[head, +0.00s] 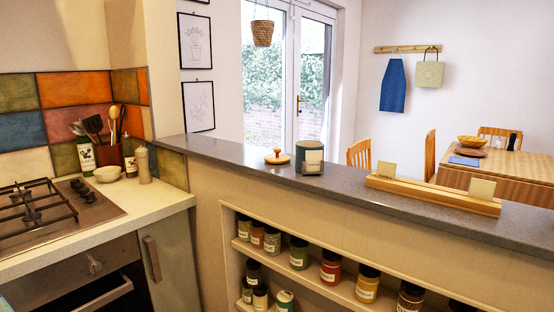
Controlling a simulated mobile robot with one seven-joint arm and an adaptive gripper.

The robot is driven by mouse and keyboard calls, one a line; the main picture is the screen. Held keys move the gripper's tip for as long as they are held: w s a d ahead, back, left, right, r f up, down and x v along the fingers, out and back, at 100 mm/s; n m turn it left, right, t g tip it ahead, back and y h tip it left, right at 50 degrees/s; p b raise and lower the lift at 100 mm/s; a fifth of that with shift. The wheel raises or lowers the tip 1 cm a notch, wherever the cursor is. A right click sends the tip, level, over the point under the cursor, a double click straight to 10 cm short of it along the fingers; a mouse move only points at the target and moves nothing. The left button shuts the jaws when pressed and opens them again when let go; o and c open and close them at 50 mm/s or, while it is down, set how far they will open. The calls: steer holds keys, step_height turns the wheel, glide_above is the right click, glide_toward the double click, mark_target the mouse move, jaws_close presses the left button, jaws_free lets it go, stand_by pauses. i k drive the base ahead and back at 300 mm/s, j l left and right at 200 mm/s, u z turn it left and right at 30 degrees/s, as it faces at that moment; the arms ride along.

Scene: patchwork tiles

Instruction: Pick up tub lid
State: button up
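A round wooden lid with a small knob (277,159) lies flat on the grey ledge top, left of centre in the head view. It looks like the tub lid. A dark teal tub (309,146) stands just to its right, with a small gap between them. A pale card in a grey holder (313,160) is in front of the tub and hides part of it. The top of the tub is too small to make out clearly. My gripper is not in view.
The grey ledge (230,151) runs from left to right, with a long wooden card stand (430,196) on its right part. Below it, a shelf niche holds several jars (330,268). At left are a gas hob (35,210), a utensil pot (108,154), bottles and a bowl (107,174).

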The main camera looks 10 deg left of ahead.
mark_target(277, 158)
steer(key=i+j+u, duration=0.6)
steer(key=i, duration=0.2)
steer(key=i+l, duration=0.1)
steer(key=i, duration=0.8)
